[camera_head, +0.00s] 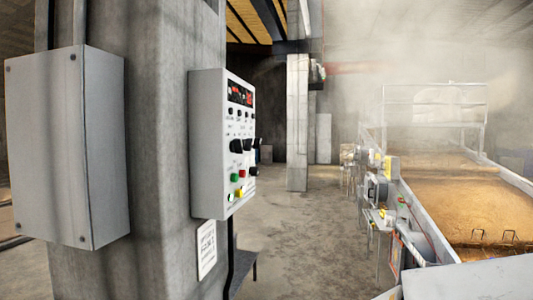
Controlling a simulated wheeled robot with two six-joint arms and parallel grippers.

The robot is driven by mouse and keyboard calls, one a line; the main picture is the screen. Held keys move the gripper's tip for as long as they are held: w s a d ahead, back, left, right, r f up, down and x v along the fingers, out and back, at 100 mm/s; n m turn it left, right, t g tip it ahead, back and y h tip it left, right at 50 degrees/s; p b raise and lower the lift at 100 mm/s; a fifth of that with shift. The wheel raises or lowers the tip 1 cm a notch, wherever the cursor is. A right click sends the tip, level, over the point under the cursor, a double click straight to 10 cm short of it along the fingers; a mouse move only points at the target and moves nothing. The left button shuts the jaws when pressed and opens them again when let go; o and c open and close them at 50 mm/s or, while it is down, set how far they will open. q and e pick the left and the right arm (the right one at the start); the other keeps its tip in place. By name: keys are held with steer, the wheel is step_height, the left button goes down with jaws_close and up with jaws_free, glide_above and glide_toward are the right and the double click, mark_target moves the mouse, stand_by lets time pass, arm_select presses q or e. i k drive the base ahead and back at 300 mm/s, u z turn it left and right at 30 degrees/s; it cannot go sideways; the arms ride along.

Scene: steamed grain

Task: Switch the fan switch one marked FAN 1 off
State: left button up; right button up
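A light grey control box (207,150) is mounted on a concrete pillar, its white front panel turned to the right and seen at a steep angle. The panel has red digital displays (240,94) at the top and rows of small dark switches below them. Larger black knobs (236,146) sit in the middle. Green, red, yellow, white and black buttons are near the bottom. The lettering is too small to read, so I cannot tell which switch is marked FAN 1 or how it is set. Neither of my grippers is in view.
A plain grey box (65,150) is on the pillar (160,120) at the left. A paper notice (207,249) hangs below the control box. A long bed of grain (470,205) with machinery along its side stands at the right in steam. Open concrete floor (300,235) lies between.

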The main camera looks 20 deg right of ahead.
mark_target(235, 145)
steer(key=z, duration=0.85)
steer(key=k, duration=1.15)
steer(key=z, duration=1.05)
steer(key=i, duration=1.5)
steer(key=u, duration=1.6)
steer(key=i, duration=0.75)
steer(key=u, duration=0.75)
